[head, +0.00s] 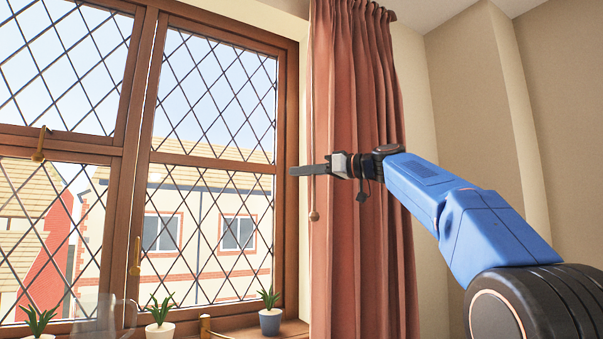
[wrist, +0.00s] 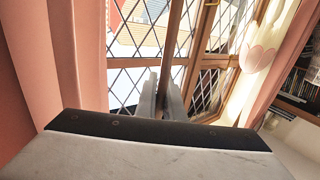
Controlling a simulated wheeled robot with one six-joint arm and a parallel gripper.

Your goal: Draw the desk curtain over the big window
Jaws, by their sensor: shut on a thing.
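The terracotta curtain (head: 357,95) hangs gathered in folds at the right side of the big window (head: 140,140), leaving its leaded panes uncovered. A thin draw wand (head: 314,216) with a round knob hangs at the curtain's left edge. My gripper (head: 302,170) reaches across the curtain from the right and is shut on the wand above its knob. In the wrist view, my fingers (wrist: 168,98) close together around a slim brown upright, and the curtain (wrist: 75,60) fills the left side. The fingers hide part of the wand.
A blue-potted plant (head: 270,318) and a white-potted plant (head: 160,325) stand on the sill, with another plant (head: 38,320) at far left.

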